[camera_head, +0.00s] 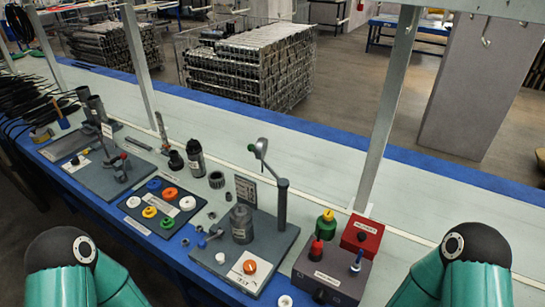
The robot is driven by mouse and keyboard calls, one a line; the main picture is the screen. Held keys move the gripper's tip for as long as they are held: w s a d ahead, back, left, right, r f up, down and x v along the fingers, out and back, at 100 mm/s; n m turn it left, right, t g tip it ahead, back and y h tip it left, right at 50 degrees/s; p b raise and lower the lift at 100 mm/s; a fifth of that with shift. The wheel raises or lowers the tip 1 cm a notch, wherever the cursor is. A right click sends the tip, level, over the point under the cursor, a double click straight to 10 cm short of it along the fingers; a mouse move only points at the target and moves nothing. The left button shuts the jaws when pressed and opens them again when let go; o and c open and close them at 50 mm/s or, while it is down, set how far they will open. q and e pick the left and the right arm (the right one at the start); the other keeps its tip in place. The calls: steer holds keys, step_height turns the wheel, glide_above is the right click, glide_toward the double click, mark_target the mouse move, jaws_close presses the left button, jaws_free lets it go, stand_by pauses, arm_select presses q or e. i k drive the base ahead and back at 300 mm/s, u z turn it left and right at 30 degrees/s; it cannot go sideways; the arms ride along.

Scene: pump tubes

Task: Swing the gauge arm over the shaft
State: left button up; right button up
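The gauge arm (270,168) sits on top of a dark upright post (282,207) on a grey base plate (283,243). From the post top it slopes up and left to a rounded grey head with a small green spot (251,147). A dark grey cylinder (241,224) stands on the same plate, left of and nearer than the post; I cannot tell whether it is the shaft. The head appears above and behind this cylinder. My grippers are out of view; only teal and black arm links show at the lower left and lower right.
Right of the plate is a grey box (331,276) with red, green and blue-topped items and a red box (362,236). To the left are a board of coloured rings (160,206), black cylinders (195,157) and another fixture plate (110,172). The pale bench strip behind is mostly clear.

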mark_target(261, 148)
steer(key=i, duration=0.2)
steer(key=z, duration=2.75)
steer(key=k, duration=2)
steer(key=u, duration=1.65)
steer(key=i, duration=0.95)
steer(key=u, duration=0.15)
